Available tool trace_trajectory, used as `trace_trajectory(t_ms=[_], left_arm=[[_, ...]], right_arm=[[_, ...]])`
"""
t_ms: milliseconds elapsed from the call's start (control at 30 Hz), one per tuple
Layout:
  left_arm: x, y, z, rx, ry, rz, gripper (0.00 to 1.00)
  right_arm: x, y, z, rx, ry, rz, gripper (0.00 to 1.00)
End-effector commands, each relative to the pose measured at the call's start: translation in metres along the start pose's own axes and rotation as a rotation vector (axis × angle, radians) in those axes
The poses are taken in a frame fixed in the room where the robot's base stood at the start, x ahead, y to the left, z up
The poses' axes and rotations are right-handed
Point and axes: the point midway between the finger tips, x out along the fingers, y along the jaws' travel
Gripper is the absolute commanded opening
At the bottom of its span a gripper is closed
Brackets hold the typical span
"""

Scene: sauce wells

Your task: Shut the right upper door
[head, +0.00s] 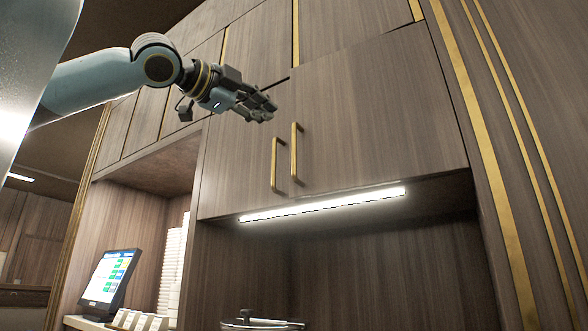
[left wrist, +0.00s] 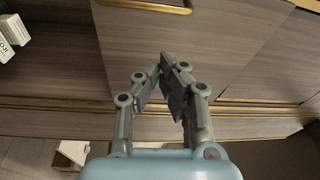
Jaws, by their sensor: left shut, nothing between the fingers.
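The right upper door (head: 380,110) is a brown wood panel with a vertical gold handle (head: 294,152) near its left edge. My left gripper (head: 272,107) is in front of the doors, above and left of the handles, shut and empty. Its fingers also show in the left wrist view (left wrist: 168,75), holding nothing. My right gripper is not in view.
A lit strip (head: 325,204) runs under the upper doors. Below are a screen (head: 108,278), a stack of white items (head: 172,270) and a pot lid (head: 262,322). Gold-trimmed panels stand at the right. The left wrist view shows a gold handle (left wrist: 150,6) on wood panels.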

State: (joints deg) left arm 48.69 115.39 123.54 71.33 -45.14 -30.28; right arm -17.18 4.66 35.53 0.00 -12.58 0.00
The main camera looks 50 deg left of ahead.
Motion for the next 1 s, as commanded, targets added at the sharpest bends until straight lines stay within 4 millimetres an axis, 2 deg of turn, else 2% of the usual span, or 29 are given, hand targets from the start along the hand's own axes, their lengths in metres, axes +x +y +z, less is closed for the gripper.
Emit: trace_trajectory(t_ms=[33, 67, 167, 267, 433, 800, 1000], left_arm=[[-0.011, 0.034, -0.011, 0.039, -0.020, 0.067, 0.00], [-0.014, 0.042, -0.016, 0.055, -0.021, 0.083, 0.00], [-0.020, 0.046, -0.017, 0.096, -0.045, 0.083, 0.00], [-0.016, 0.046, -0.016, 0.098, -0.049, 0.083, 0.00], [0.008, 0.045, -0.015, 0.097, -0.048, 0.085, 0.00], [0.083, 0.050, -0.011, 0.100, -0.048, 0.084, 0.00], [0.100, 0.049, 0.011, 0.091, -0.046, 0.077, 0.00]], right_arm=[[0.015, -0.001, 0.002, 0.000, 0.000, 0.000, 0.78], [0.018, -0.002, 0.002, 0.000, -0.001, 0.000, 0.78], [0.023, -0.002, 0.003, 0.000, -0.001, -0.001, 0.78], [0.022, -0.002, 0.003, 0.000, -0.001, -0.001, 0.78], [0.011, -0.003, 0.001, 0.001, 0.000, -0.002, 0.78], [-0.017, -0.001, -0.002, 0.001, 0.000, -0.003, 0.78], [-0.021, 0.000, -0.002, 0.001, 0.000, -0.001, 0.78]])
